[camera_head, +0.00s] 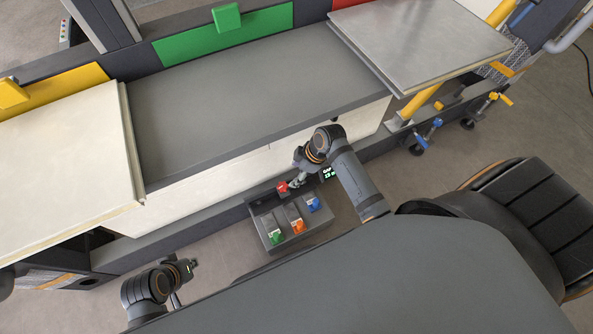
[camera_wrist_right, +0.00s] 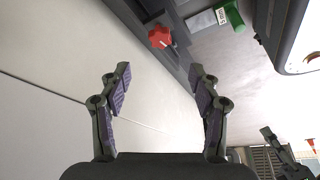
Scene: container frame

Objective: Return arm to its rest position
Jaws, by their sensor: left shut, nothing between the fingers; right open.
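My right arm reaches down from the right in the head view. Its gripper (camera_head: 297,181) is beside a red knob (camera_head: 283,187) at the edge of a grey box (camera_head: 262,222). In the right wrist view the right gripper (camera_wrist_right: 160,72) is open, with nothing between its fingers. The red knob (camera_wrist_right: 160,37) is beyond the fingertips there, apart from them. My left gripper (camera_head: 188,268) is at the lower left of the head view, shut and empty, clear of the box.
The grey box holds a green (camera_head: 276,238), an orange (camera_head: 298,226) and a blue piece (camera_head: 313,204). A long grey worktop (camera_head: 240,100) lies behind it, with pale panels at the left (camera_head: 65,160) and right (camera_head: 420,40). Floor is open left of the box.

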